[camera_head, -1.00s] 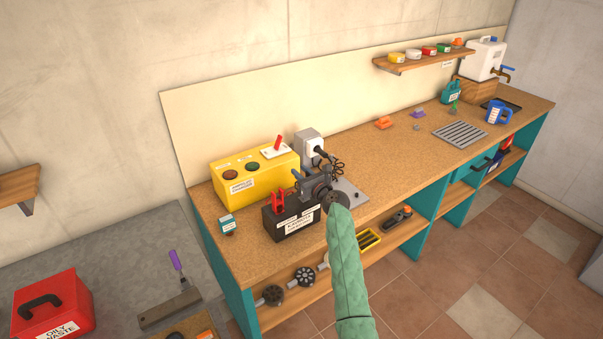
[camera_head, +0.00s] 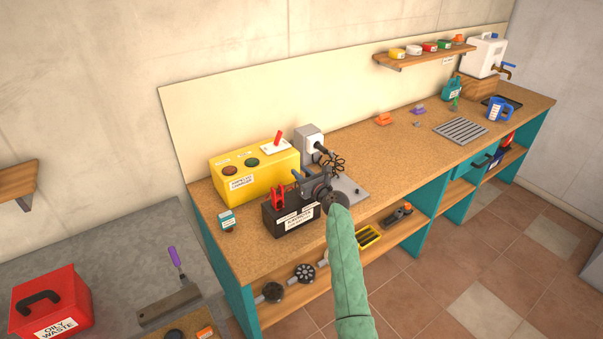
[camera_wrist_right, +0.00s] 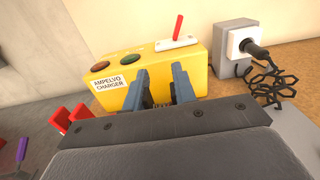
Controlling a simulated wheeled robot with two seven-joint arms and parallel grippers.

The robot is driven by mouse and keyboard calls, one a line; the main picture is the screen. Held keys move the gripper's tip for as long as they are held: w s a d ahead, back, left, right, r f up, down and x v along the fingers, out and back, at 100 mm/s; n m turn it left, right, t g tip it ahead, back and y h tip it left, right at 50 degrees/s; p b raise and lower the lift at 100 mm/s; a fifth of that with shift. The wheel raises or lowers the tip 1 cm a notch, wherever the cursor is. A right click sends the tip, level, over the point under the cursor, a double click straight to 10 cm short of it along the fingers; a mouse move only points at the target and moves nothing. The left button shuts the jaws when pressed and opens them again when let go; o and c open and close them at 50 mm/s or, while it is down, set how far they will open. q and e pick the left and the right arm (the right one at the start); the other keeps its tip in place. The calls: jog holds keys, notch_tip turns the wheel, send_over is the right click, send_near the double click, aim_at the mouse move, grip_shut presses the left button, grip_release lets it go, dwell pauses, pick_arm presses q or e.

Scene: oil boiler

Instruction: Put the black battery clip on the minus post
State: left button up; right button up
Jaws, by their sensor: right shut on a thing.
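The black battery (camera_head: 290,219) stands near the front edge of the bench, left of my arm. A red clip (camera_head: 278,198) sits on its left end, and its red handles also show in the wrist view (camera_wrist_right: 72,118). My right gripper (camera_head: 300,181) is over the right end of the battery, its fingers pointing toward the yellow charger. In the wrist view its two grey fingers (camera_wrist_right: 160,88) stand a little apart. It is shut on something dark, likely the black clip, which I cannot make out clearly. The minus post is hidden behind the gripper. My left gripper is not in view.
The yellow charger (camera_head: 255,172) stands just behind the battery. A grey socket box (camera_head: 309,144) with a black plug and coiled cable is to its right. A small teal-and-white box (camera_head: 227,221) is left of the battery.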

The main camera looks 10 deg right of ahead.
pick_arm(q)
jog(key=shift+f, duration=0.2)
pick_arm(e)
jog(key=shift+f, duration=0.35)
jog(key=o, duration=1.1)
jog(key=shift+s+d+f+b, duration=0.1)
jog(key=shift+s+d+b, duration=0.05)
jog(key=shift+s+b, duration=0.35)
jog(key=b+v, duration=0.1)
jog(key=v, duration=0.1)
jog(key=shift+s+d+f, duration=0.1)
jog(key=shift+s, duration=0.15)
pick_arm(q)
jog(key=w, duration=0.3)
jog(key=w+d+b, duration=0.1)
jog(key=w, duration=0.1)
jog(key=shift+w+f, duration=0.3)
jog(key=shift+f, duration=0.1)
pick_arm(e)
jog(key=v, duration=0.4)
jog(key=shift+s+r, duration=0.15)
jog(key=shift+r, duration=0.05)
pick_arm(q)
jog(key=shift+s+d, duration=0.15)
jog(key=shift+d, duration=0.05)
pick_arm(e)
jog(key=shift+s, duration=0.1)
